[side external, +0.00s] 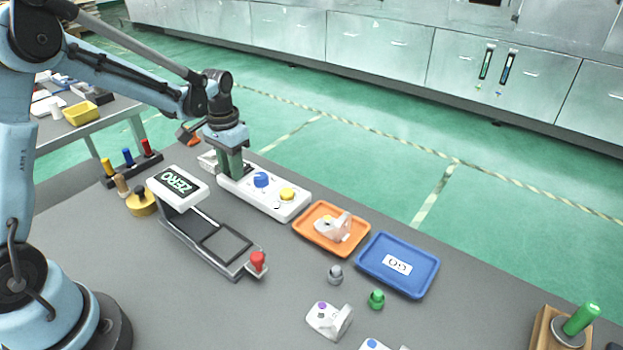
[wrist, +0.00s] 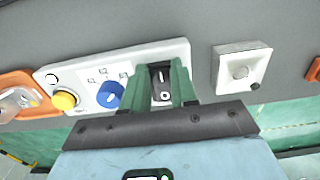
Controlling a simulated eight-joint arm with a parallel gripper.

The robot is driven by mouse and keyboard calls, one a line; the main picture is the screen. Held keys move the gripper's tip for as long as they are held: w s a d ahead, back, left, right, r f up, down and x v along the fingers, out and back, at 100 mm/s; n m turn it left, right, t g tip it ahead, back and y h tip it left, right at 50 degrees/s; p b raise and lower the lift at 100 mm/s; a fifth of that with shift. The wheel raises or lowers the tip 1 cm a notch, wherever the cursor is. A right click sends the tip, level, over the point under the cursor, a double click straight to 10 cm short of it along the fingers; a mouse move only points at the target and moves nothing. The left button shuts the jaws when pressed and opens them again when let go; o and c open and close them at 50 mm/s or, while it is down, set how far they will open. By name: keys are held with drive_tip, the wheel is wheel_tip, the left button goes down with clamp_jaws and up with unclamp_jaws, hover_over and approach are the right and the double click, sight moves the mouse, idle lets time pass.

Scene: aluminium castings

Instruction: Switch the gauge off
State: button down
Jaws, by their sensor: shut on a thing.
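A long white control panel (side external: 262,199) lies at the table's far edge; it also shows in the wrist view (wrist: 128,72). It carries a yellow button (wrist: 64,100), a blue knob (wrist: 110,95) and a black switch (wrist: 161,78) marked with a line and a circle. My gripper (wrist: 163,68) has its green fingers down on either side of the black switch, shut on it. In the side view my gripper (side external: 234,176) hides the switch. The gauge stand has a dark display (side external: 179,181) reading ZERO, a flat bed and a red knob (side external: 257,262).
An orange tray (side external: 307,236) holding a casting (side external: 333,229) and a blue tray (side external: 410,284) labelled GO lie right of the panel. A white box (wrist: 241,70) stands beside the panel. Castings and small knobs lie in front. Bare table lies front centre.

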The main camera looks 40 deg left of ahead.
sight(246, 163)
drive_tip(key=shift+w+r+g, duration=0.15)
drive_tip(key=shift+w+g, duration=0.1)
drive_tip(key=shift+g, duration=0.6)
drive_tip(key=shift+w+r+g, duration=0.1)
drive_tip(key=shift+w+g, duration=0.15)
drive_tip(key=shift+g, duration=0.6)
drive_tip(key=c, duration=0.9)
unclamp_jaws()
drive_tip(key=v, duration=1.2)
